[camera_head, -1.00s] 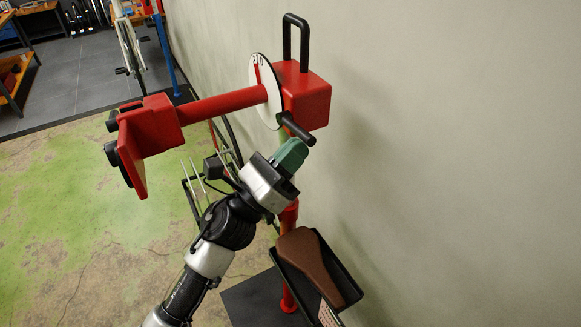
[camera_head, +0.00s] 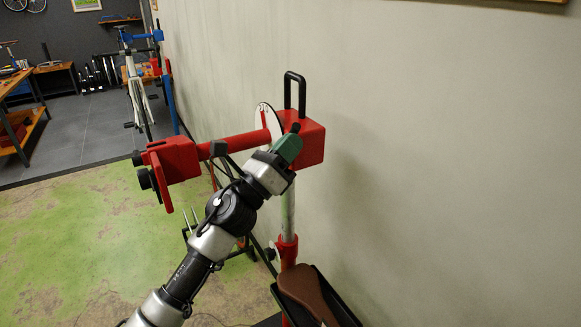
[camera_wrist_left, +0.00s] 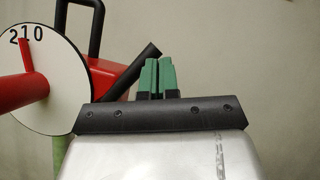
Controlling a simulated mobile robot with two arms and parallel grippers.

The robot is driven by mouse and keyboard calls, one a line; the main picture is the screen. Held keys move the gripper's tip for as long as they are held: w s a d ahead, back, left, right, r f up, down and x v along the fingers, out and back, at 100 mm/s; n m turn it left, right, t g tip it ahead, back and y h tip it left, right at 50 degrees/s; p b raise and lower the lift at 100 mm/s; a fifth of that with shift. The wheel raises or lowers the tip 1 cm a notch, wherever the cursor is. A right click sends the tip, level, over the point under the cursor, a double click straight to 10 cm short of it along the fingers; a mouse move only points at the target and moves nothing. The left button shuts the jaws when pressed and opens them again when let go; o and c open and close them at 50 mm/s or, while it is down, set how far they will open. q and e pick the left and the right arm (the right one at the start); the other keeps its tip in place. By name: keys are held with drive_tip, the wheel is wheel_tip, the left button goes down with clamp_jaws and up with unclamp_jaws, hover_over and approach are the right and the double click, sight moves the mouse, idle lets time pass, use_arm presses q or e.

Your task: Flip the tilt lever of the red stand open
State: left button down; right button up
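The red stand's head (camera_head: 314,143) is a red box with a red clamp arm (camera_head: 233,144) reaching left from it. A short black bar lever sticks out of the box; its tip (camera_head: 295,128) shows just above my gripper, and most of it (camera_wrist_left: 133,72) shows in the left wrist view, slanting up to the right. My left gripper (camera_head: 289,148) has green fingers in front of the box. In the left wrist view its fingers (camera_wrist_left: 159,75) are together with a thin gap, just right of the lever, apparently not around it. Contact cannot be told. My right gripper is out of view.
A white dial (camera_head: 264,116) marked 2, 1, 0 sits between arm and box, with a red pointer. A black loop handle (camera_head: 295,92) rises above the box. A tray (camera_head: 335,293) with a brown saddle (camera_head: 307,290) is below. The wall is close behind.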

use_arm(q)
drive_tip(key=shift+w+a+r+b, duration=0.2)
drive_tip(key=shift+w+a+r, duration=0.15)
drive_tip(key=shift+w, duration=0.1)
drive_tip(key=shift+w+a+r+b, duration=0.15)
drive_tip(key=shift+w+a+r, duration=0.05)
drive_tip(key=shift+w+r, duration=0.2)
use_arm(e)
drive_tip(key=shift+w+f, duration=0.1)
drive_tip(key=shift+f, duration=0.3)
use_arm(q)
drive_tip(key=shift+w, duration=0.15)
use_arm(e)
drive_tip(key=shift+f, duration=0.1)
